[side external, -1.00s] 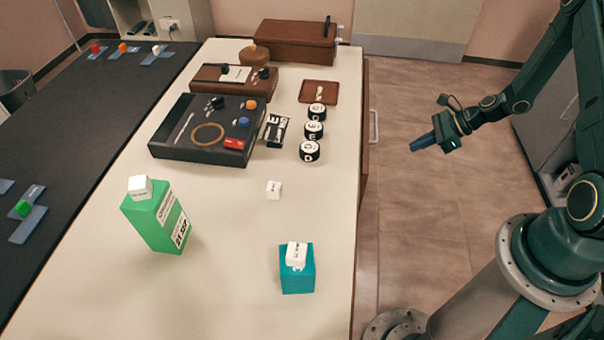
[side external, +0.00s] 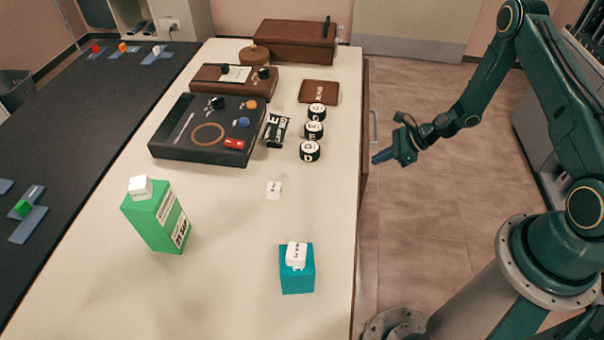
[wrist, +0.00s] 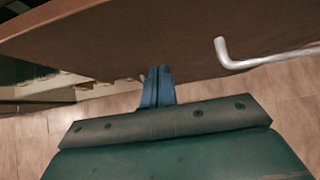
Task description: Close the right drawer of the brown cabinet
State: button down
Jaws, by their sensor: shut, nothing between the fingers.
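The brown cabinet front (side external: 365,110) runs down the right side of the pale worktop, with a light metal handle (side external: 373,126) on it. In the wrist view the brown front panel (wrist: 110,40) crosses the top, and the bent metal handle (wrist: 265,58) sticks out to the right of my fingers. My gripper (side external: 376,160) is shut and empty, pointing left at the brown front below the handle. My fingertips (wrist: 160,72) overlap the panel's lower edge in the wrist view; I cannot tell whether they touch. How far the drawer stands out is unclear.
The pale worktop (side external: 225,290) holds a green carton (side external: 160,218), a teal box (side external: 297,277), black-and-white round pieces (side external: 310,151) and a black device (side external: 195,145). A brown box (side external: 290,42) stands at the back.

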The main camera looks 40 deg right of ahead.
jog(key=shift+w+a, duration=0.5)
jog(key=shift+w+a, duration=0.1)
jog(key=shift+w+a, duration=1.7)
jog(key=shift+d, duration=0.15)
jog(key=s+d+f+v, duration=0.1)
jog(key=f+v, duration=0.1)
jog(key=v, duration=1.1)
jog(key=shift+s+d, duration=0.35)
jog(key=shift+s, duration=0.1)
